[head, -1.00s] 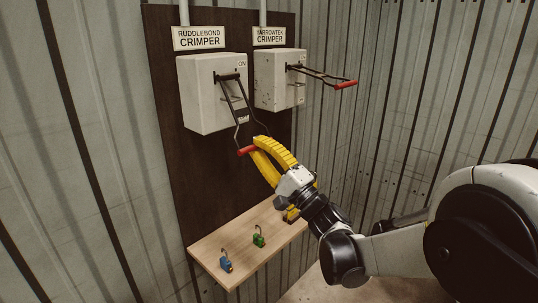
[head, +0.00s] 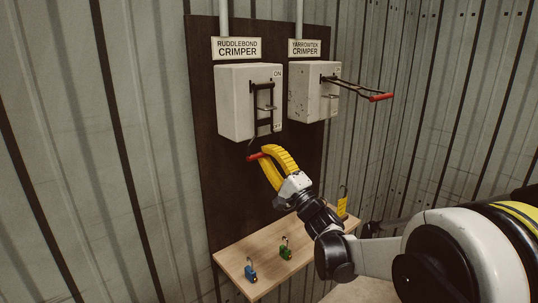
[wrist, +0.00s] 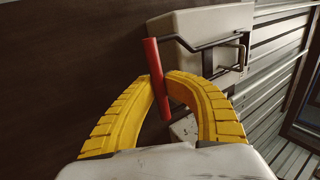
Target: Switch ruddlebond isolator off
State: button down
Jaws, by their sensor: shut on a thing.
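The Ruddlebond isolator (head: 240,103) is a pale grey box on the dark board, under the sign "RUDDLEBOND CRIMPER" (head: 237,49). Its black lever (head: 254,105) points down across the front, with ON marked near the top and a partly hidden label at the lower edge. The lever's red grip (head: 256,156) is just below the box. My gripper (head: 266,154) has its yellow fingers closed around that grip. In the wrist view the red grip (wrist: 157,72) passes between the fingertips of my gripper (wrist: 164,88), with the box behind.
The Yarrowtek isolator (head: 308,98) is at right, its red-gripped lever (head: 380,97) sticking out toward the right. Below, a wooden shelf (head: 262,268) carries blue (head: 251,273), green (head: 285,252) and yellow (head: 342,207) padlocks. Corrugated walls enclose the corner.

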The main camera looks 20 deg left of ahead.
jog(key=shift+a+f, duration=0.1)
jog(key=c, duration=1.4)
grip_release()
jog(key=shift+w+a+f, duration=0.1)
jog(key=shift+a, duration=0.05)
jog(key=v, duration=1.2)
